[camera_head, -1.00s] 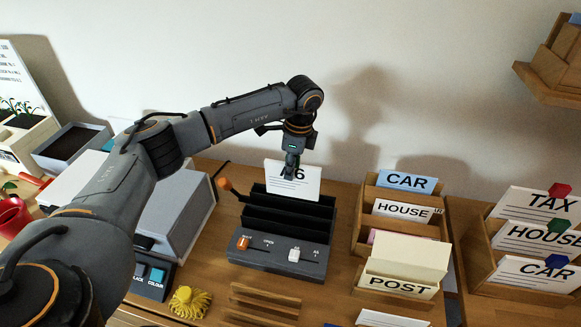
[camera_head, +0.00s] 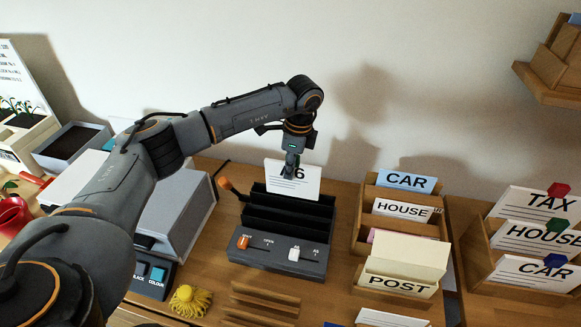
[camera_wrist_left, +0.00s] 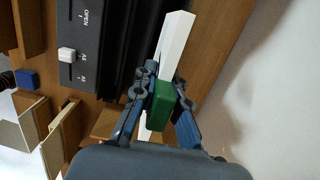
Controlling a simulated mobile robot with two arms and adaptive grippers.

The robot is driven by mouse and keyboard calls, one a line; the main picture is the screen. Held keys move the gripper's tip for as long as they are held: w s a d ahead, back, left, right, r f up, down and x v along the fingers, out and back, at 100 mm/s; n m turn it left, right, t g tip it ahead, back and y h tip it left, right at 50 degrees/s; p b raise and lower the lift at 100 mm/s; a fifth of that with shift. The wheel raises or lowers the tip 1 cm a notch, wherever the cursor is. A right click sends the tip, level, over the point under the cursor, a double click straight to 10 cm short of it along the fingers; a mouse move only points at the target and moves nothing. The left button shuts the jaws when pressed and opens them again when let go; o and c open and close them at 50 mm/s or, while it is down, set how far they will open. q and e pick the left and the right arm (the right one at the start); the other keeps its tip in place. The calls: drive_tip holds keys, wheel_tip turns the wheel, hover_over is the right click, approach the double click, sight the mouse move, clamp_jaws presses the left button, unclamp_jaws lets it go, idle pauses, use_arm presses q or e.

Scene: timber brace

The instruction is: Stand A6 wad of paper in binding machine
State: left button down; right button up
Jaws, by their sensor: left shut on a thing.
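The A6 wad of paper (camera_head: 308,183) is white and stands upright at the rear slot of the dark binding machine (camera_head: 272,262). My left gripper (camera_head: 291,170) is above the machine, shut at the wad's top and covering part of its label. In the left wrist view the fingers (camera_wrist_left: 160,98) close around a green block (camera_wrist_left: 161,104) at the edge of the white wad (camera_wrist_left: 174,45). The wad's lower edge is hidden, so I cannot tell whether it rests on the slot floor. My right gripper is not in view.
An orange-knobbed lever (camera_head: 224,184) rises at the machine's left. A wooden sorter (camera_head: 361,245) with CAR, HOUSE and POST cards stands to the right. A grey box machine (camera_head: 180,215) and a yellow tassel (camera_head: 189,301) are at left. The wall is close behind.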

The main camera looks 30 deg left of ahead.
sight(288, 194)
use_arm(q)
drive_tip(key=shift+f, duration=0.15)
drive_tip(key=shift+f+b, duration=1.75)
drive_tip(key=shift+f, duration=1)
drive_tip(key=c, duration=0.8)
unclamp_jaws()
drive_tip(key=shift+r, duration=0.1)
drive_tip(key=shift+r+p, duration=3)
drive_tip(key=shift+r, duration=0.95)
drive_tip(key=shift+s+f, duration=0.1)
